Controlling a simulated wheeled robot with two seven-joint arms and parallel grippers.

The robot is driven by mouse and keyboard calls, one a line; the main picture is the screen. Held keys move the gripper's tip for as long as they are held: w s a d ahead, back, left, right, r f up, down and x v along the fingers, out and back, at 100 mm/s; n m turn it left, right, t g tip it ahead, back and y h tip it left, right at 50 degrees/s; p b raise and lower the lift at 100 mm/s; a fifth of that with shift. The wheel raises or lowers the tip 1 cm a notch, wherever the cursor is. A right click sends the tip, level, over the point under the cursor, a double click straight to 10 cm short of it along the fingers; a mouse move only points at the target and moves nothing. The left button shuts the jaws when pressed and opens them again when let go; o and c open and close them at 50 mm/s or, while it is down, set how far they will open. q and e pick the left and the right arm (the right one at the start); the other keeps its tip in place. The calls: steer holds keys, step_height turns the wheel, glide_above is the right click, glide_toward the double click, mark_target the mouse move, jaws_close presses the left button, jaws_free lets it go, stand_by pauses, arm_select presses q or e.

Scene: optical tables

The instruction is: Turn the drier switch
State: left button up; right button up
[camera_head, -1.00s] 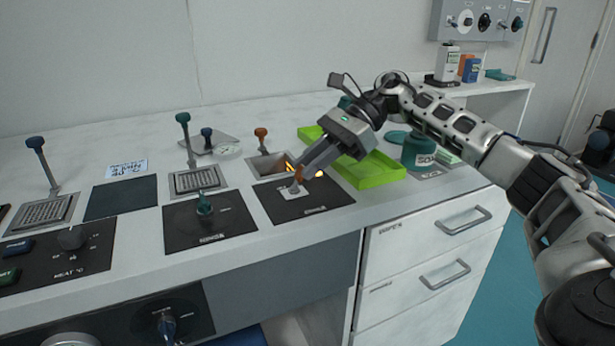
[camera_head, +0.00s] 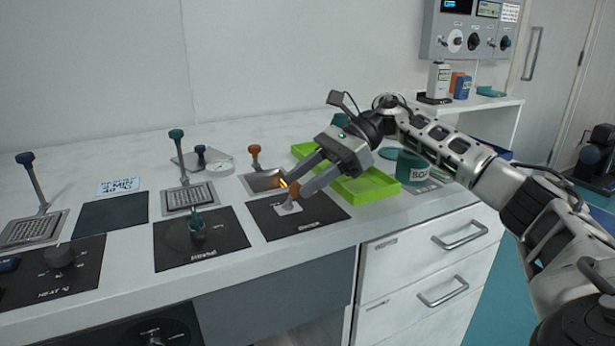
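An orange-handled switch (camera_head: 294,189) stands on a small white plate in the black panel (camera_head: 326,212) at the right of the bench front; the panel's label is too small to read surely. My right gripper (camera_head: 295,187) reaches down to it from the upper right. Its two fingers are apart, with the orange handle between or just beneath the tips; I cannot tell whether they touch it. A teal-handled switch (camera_head: 196,224) stands on the black panel to the left. My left gripper is not in view.
A glowing heated well (camera_head: 262,182) and another orange-topped lever (camera_head: 255,152) lie just behind the switch. A green tray (camera_head: 372,188) and a teal jar (camera_head: 411,165) stand to the right. A heat dial (camera_head: 60,256) is at the left.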

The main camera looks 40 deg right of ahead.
steer(key=p+v, duration=0.1)
steer(key=v, duration=0.8)
steer(key=shift+d+r, duration=0.15)
steer(key=shift+r, duration=0.1)
arm_select(q)
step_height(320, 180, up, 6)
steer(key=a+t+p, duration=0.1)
steer(key=p, duration=0.1)
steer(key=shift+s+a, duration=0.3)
arm_select(e)
steer(key=v, duration=0.6)
steer(key=shift+d, duration=0.3)
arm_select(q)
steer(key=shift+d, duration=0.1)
